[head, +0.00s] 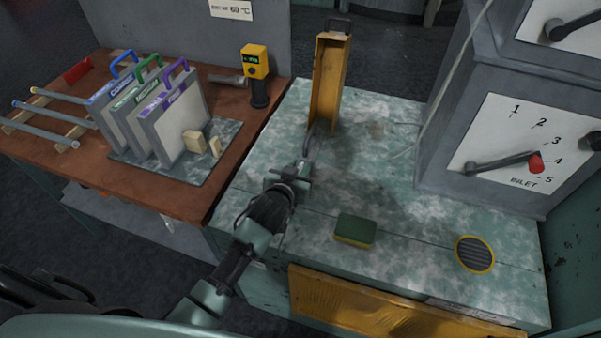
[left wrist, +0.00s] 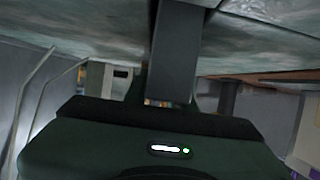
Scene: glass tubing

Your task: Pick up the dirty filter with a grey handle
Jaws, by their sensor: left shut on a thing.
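In the left wrist view, a dark bar (left wrist: 175,55) runs from the gripper body toward the mottled surface, and the filter cannot be clearly told. My right gripper is not in view.
A green-and-yellow sponge (head: 355,231) and a round yellow-rimmed grille (head: 474,254) are on the bench. The grey inlet cabinet (head: 520,150) stands right. Left, a brown table (head: 190,195) bears labelled filters (head: 148,105) with coloured handles, glass tubes and a yellow meter (head: 255,62).

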